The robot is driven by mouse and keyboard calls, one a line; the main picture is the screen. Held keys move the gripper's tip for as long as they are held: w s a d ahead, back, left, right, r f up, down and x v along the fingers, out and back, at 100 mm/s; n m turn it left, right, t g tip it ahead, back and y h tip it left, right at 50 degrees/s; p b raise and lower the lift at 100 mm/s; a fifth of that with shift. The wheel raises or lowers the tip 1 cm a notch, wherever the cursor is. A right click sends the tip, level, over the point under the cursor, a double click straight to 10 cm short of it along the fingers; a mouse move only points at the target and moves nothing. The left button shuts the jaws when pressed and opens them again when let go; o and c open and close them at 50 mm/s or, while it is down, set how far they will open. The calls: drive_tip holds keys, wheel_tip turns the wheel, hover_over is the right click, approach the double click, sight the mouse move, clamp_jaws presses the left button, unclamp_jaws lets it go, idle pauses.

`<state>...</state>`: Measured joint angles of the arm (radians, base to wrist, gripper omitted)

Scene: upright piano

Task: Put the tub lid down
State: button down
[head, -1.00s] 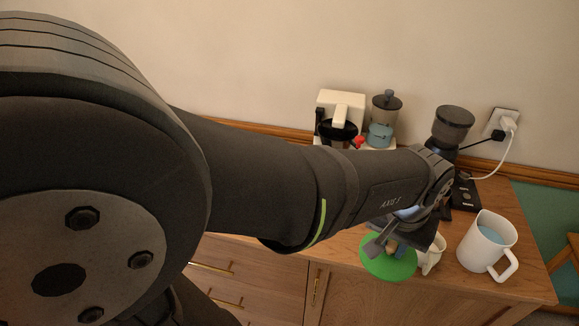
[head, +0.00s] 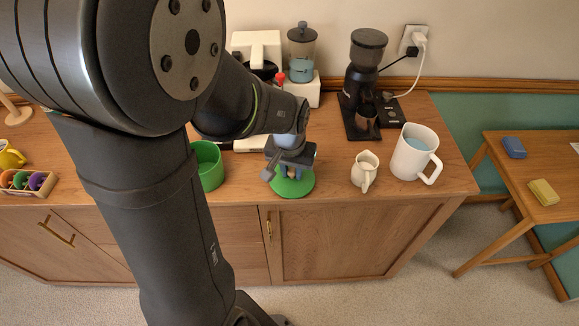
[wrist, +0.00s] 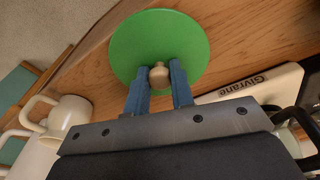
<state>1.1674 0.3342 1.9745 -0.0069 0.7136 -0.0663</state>
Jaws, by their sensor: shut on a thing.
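The tub lid (head: 298,188) is a flat green disc with a small round beige knob. It also fills the upper middle of the wrist view (wrist: 135,45). My gripper (wrist: 160,78) has its two blue fingers shut on the knob. In the head view my gripper (head: 291,172) is over the lid, near the front edge of the wooden cabinet top. I cannot tell whether the lid touches the top or hangs just above it. The green tub (head: 208,168) stands to the left, partly hidden by my arm.
A small cream jug (head: 364,171) and a large white mug (head: 416,153) stand to the right. A black coffee grinder (head: 362,85), a white appliance (head: 258,50) and a lidded jar (head: 301,52) are behind. Cabinet top (head: 330,180) is bare between lid and jug.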

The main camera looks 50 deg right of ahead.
sight(290, 182)
drive_tip(key=shift+f, duration=0.2)
drive_tip(key=c, duration=1.2)
unclamp_jaws()
drive_tip(key=shift+c, duration=0.2)
wheel_tip(290, 182, up, 12)
drive_tip(key=a, duration=0.1)
drive_tip(key=shift+s+a, duration=0.15)
drive_tip(key=shift+s, duration=0.1)
drive_tip(key=f, duration=0.4)
drive_tip(key=d+f, duration=0.1)
drive_tip(key=f, duration=0.7)
drive_tip(key=shift+w+d, duration=0.15)
drive_tip(key=shift+w, duration=0.05)
drive_tip(key=shift+d+r, duration=0.1)
drive_tip(key=shift+r, duration=1.4)
